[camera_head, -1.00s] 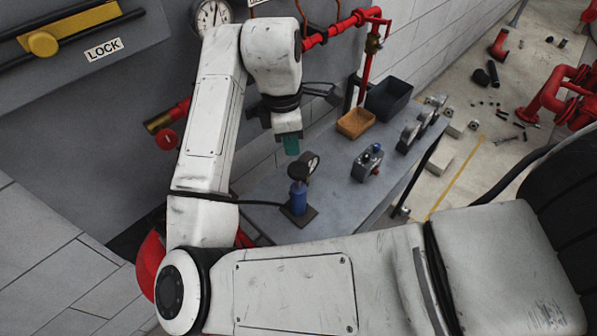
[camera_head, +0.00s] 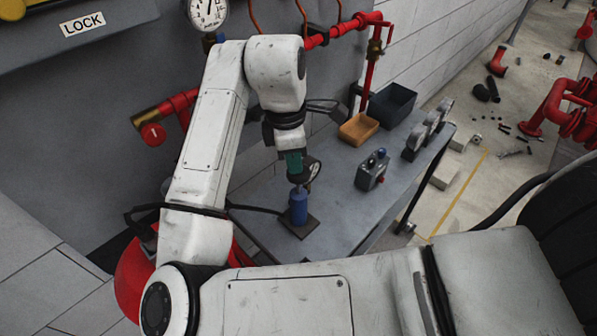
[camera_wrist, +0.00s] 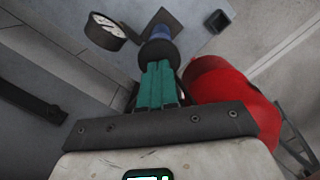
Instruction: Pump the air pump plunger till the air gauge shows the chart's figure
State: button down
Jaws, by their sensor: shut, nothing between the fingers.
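The air pump (camera_head: 299,207) is a blue cylinder on a dark square base, standing on the grey bench. Its dark plunger top is at my gripper's tips and partly hidden by them. My gripper (camera_head: 295,165) has green fingers, shut with nothing between them, pointing down right above the pump. In the wrist view the green fingers (camera_wrist: 158,78) meet the dark round plunger knob (camera_wrist: 157,52), with the blue pump body (camera_wrist: 160,30) beyond. They look in contact or nearly so. The small air gauge (camera_head: 312,172) is beside the pump top; its dial (camera_wrist: 107,27) is too slanted to read.
An orange tray (camera_head: 358,129), a dark bin (camera_head: 391,102) and a grey box with knobs (camera_head: 372,170) stand on the bench (camera_head: 335,205). A wall gauge (camera_head: 208,12) and red piping (camera_head: 340,32) are behind. A red rounded body (camera_wrist: 228,95) is close right of my fingers.

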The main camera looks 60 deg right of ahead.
aim_at(295, 177)
jog(key=shift+f+b, duration=0.8)
jog(key=shift+f, duration=1.6)
jog(key=shift+w+a+r+p, duration=0.3)
jog(key=shift+w+a+p, duration=0.15)
jog(key=shift+w+p, duration=0.15)
jog(key=shift+w+a+r+p, duration=0.3)
jog(key=shift+w+a+p, duration=0.15)
jog(key=shift+w, duration=0.2)
notch_tip(295, 177, up, 11)
jog(key=p, duration=0.2)
jog(key=shift+w+a, duration=0.25)
jog(key=shift+w, duration=0.2)
jog(key=shift+f, duration=0.1)
